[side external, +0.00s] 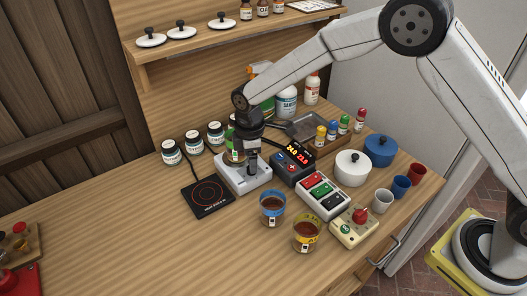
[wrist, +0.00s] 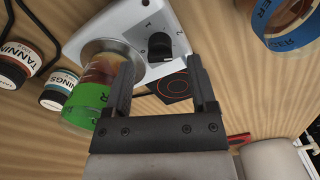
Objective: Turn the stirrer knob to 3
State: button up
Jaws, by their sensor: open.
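The stirrer (wrist: 112,30) is a white unit with a black knob (wrist: 160,46) on its face, in the wrist view. Small marks sit around the knob, but I cannot read its setting for sure. In the side view the white stirrer (side external: 252,186) stands mid-counter, and its knob is not clear. A green-banded beaker (wrist: 92,98) stands on the stirrer, close to my left finger in the wrist view. My gripper (wrist: 162,68) is open and empty. The knob appears between its two fingers, and I cannot tell whether they touch it. In the side view my gripper (side external: 246,148) is over the stirrer.
A black hotplate (side external: 208,197) lies left of the stirrer, and a display box (side external: 293,166) stands right. Blue-banded (side external: 272,209) and yellow-banded (side external: 306,234) beakers stand in front. Several jars (side external: 194,142) line the back left.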

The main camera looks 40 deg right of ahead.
jog(key=shift+r, duration=2.55)
notch_tip(320, 180, up, 5)
jog(key=shift+f+n, duration=2.15)
jog(key=shift+n, duration=0.85)
jog(key=shift+f+n, duration=2.15)
jog(key=shift+n, duration=0.85)
jog(key=shift+f+n, duration=2.15)
jog(key=shift+n, duration=0.85)
grip_shut()
